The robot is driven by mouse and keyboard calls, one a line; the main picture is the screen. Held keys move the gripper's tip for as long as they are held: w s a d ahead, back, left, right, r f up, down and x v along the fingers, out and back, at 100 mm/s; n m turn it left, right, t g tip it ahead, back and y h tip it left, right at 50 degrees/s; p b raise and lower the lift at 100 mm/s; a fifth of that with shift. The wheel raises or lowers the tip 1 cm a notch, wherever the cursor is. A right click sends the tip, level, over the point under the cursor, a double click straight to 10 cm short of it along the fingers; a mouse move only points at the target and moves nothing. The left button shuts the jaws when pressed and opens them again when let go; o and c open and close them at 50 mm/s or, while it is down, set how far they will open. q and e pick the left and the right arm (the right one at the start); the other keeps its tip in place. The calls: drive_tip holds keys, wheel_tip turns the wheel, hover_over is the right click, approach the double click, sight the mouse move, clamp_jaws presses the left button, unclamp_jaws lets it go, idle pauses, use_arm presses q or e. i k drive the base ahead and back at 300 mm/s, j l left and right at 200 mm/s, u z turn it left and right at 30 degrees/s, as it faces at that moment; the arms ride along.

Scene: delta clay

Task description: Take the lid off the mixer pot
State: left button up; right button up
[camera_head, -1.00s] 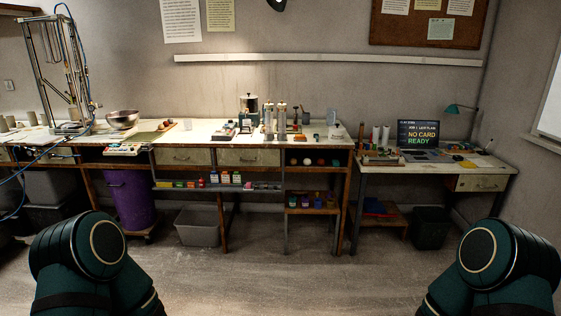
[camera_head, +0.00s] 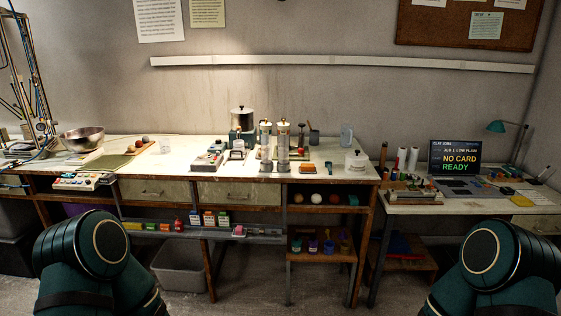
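A pale metal pot with a dark lid (camera_head: 242,118) sits on a dark green base at the back of the workbench, left of two tall clear cylinders (camera_head: 274,145). It looks like the mixer pot, and its lid is on. A smaller white lidded pot (camera_head: 357,161) stands at the bench's right end. Both are well ahead of me, out of contact with my arms. Only upper parts of my two dark green arms show at the lower corners; neither gripper is in view.
The long workbench (camera_head: 335,176) also holds a metal bowl (camera_head: 82,138), a clear jug (camera_head: 346,134) and small devices. A side desk (camera_head: 450,207) with a laptop (camera_head: 455,157) stands at right. A grey bin (camera_head: 180,267) sits under the bench. A tall metal frame (camera_head: 32,85) rises at left.

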sight(241, 110)
drive_tip(key=i+u, duration=0.3)
drive_tip(key=i, duration=0.4)
drive_tip(key=i+l+u, duration=0.25)
drive_tip(key=i, duration=0.4)
